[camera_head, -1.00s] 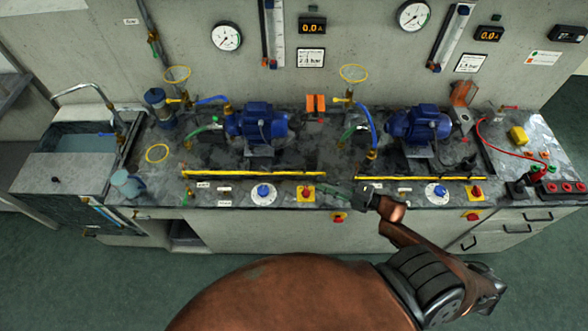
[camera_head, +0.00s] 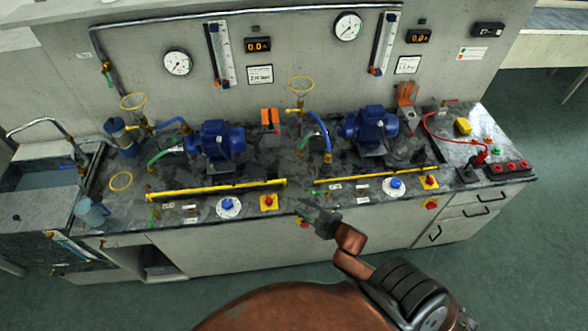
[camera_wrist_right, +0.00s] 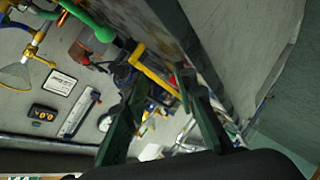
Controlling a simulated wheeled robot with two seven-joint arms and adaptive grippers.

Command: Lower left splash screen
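The left splash screen shows as a long yellow bar (camera_head: 215,189) along the bench front, before the left blue pump (camera_head: 217,140). Its clear panel, if any, cannot be made out, nor can its exact height. A similar yellow bar (camera_head: 376,175) lies before the right blue pump (camera_head: 370,125). My right gripper (camera_head: 306,211) is at the bench's front edge, right of the left bar's right end and apart from it. In the right wrist view its dark green fingers (camera_wrist_right: 163,78) are spread, with a yellow bar visible beyond them. My left gripper is not in view.
A red knob on a yellow base (camera_head: 268,202) and a blue dial (camera_head: 228,206) sit on the front strip below the left bar. A blue-grey jug (camera_head: 92,211) stands at the left by the sink (camera_head: 40,178). The floor before the bench is clear.

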